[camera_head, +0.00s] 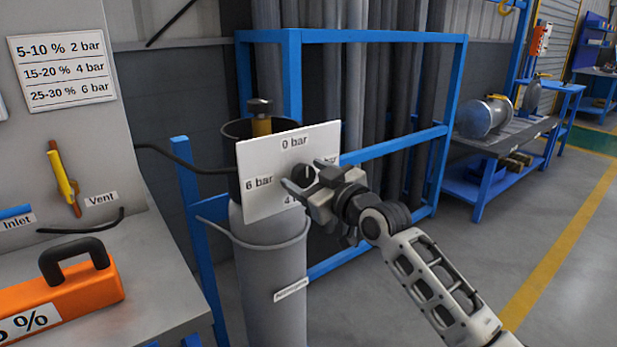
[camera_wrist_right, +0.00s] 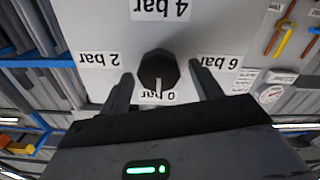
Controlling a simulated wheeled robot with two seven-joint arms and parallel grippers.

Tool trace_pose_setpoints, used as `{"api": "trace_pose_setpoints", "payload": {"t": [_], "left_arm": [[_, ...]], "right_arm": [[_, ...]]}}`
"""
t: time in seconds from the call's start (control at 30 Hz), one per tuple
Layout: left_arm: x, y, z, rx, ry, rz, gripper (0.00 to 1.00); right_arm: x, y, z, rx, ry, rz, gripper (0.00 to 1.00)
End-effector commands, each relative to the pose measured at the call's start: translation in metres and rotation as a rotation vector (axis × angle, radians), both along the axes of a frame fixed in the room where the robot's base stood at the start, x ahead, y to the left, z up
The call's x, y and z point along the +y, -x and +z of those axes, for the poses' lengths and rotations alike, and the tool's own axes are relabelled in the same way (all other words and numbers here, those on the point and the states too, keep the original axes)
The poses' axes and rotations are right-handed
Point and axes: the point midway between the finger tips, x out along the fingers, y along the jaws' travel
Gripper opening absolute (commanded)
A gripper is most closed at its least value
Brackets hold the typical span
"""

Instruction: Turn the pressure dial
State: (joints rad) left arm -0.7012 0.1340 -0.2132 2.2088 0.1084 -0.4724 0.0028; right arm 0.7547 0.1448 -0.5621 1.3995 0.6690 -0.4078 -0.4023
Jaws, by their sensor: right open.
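The pressure dial is a dark round knob (camera_head: 304,175) on a white panel (camera_head: 262,158) with 0, 6 and 4 bar labels showing in the head view. The right wrist view, upside down, shows the knob (camera_wrist_right: 158,70) with its white mark toward the 0 bar label (camera_wrist_right: 170,97); the 2, 4 and 6 bar labels show too. My right gripper (camera_head: 308,176) is open at the panel. In the wrist view its two fingers (camera_wrist_right: 160,80) stand on either side of the knob, with gaps visible. In the head view the gripper partly hides the panel's right side. My left gripper is out of view.
A grey gas cylinder (camera_head: 272,268) stands behind and below the panel, beside a blue frame (camera_head: 375,37). At left, an orange block (camera_head: 80,285) with a black handle sits on a grey bench (camera_head: 165,285). The floor at right is clear.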

Motion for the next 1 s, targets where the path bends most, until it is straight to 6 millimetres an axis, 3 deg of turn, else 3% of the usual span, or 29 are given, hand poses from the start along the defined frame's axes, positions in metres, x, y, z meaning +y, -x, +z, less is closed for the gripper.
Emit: {"api": "trace_pose_setpoints", "payload": {"t": [0.07,0.2,0.23,0.67,1.0], "left_arm": [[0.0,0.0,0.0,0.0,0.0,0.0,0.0],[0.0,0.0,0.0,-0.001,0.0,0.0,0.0],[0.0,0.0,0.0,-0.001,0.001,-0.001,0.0],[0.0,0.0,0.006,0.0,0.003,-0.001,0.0],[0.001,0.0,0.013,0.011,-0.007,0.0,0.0]], "right_arm": [[0.0,0.0,0.0,0.0,0.0,0.0,0.61],[0.0,0.0,0.0,0.0,0.0,0.0,0.22],[0.0,0.0,0.0,0.001,0.001,0.0,0.19],[-0.001,0.0,0.0,0.046,-0.06,0.0,0.19],[-0.002,-0.001,0.001,0.203,-0.273,-0.001,0.19]]}}
